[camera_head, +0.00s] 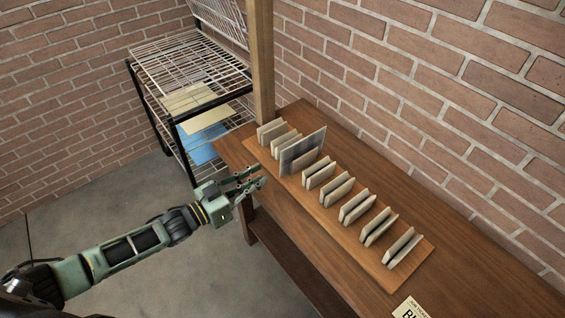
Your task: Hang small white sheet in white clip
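A row of several pale, off-white clips, such as this one (319,174), stands on a wooden board (425,262) on the table. A grey sheet (303,151) stands upright among the clips toward the far end. I cannot make out a separate small white sheet; pale cream sheets (189,97) lie on the wire rack. My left gripper (262,178) is at the table's left edge, beside the row and left of the grey sheet. Its fingers are apart and nothing shows between them. My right gripper is out of view.
The wire rack (165,53) stands behind left, with another cream sheet (208,118) and a blue sheet (203,150) lower down. A wooden post (262,60) rises at the table's far end. A printed card (409,308) lies near the front. Brick walls close off the back.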

